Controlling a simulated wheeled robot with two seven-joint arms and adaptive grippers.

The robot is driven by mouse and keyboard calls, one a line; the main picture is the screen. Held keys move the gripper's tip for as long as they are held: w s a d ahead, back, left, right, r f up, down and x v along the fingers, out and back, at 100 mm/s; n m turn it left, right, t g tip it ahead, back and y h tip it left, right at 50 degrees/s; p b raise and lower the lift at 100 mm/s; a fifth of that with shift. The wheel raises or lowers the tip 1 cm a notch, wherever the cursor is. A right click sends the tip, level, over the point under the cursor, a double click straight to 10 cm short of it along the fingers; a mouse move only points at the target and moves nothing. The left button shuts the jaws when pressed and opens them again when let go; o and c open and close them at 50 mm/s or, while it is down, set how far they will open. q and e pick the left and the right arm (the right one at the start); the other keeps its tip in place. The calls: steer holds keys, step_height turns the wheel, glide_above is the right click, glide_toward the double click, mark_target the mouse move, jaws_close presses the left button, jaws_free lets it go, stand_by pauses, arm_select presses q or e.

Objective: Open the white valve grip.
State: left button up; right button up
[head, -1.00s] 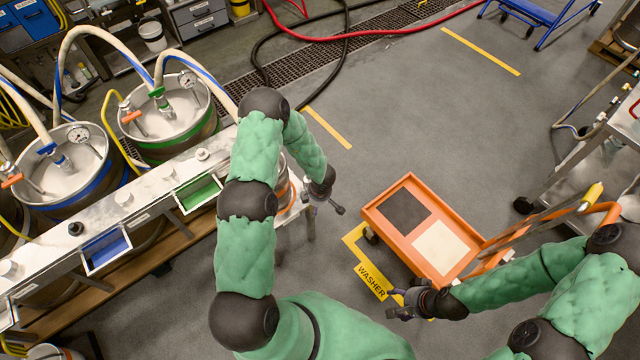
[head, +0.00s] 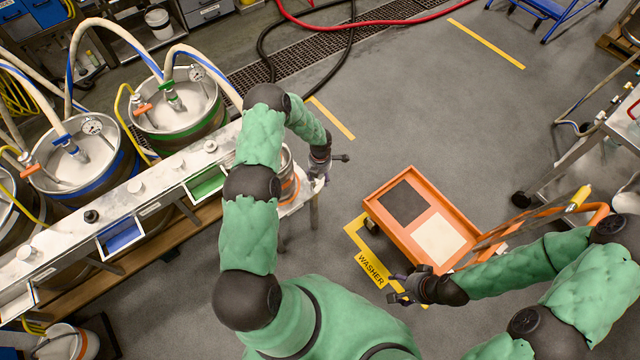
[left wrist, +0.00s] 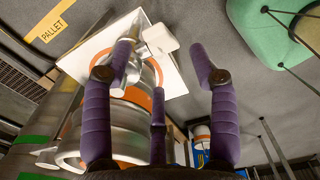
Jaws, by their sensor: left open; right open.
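A white grip (left wrist: 160,38), a small rounded block, shows in the left wrist view beside a metal fitting (left wrist: 128,45) over a white plate. It lies between and just beyond my left gripper's spread fingers; I see no clear contact. In the head view my left gripper (head: 330,168) is at the bench's right end, beside an orange-banded keg (head: 290,180) partly hidden by my arm. The left gripper (left wrist: 158,75) is open, with its purple fingers apart and nothing between them. My right gripper (head: 397,287) is open and empty, over the floor near the orange cart.
A steel bench (head: 150,196) with blue and green bins runs along the left. Kegs with green (head: 180,100) and blue (head: 75,160) bands and hoses stand behind it. An orange cart (head: 385,213) stands at centre right.

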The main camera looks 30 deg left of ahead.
mark_target(320, 183)
arm_select(q)
step_height(320, 183, down, 6)
steer(key=shift+f+b, duration=0.1)
steer(key=shift+b, duration=0.5)
steer(key=c, duration=1.2)
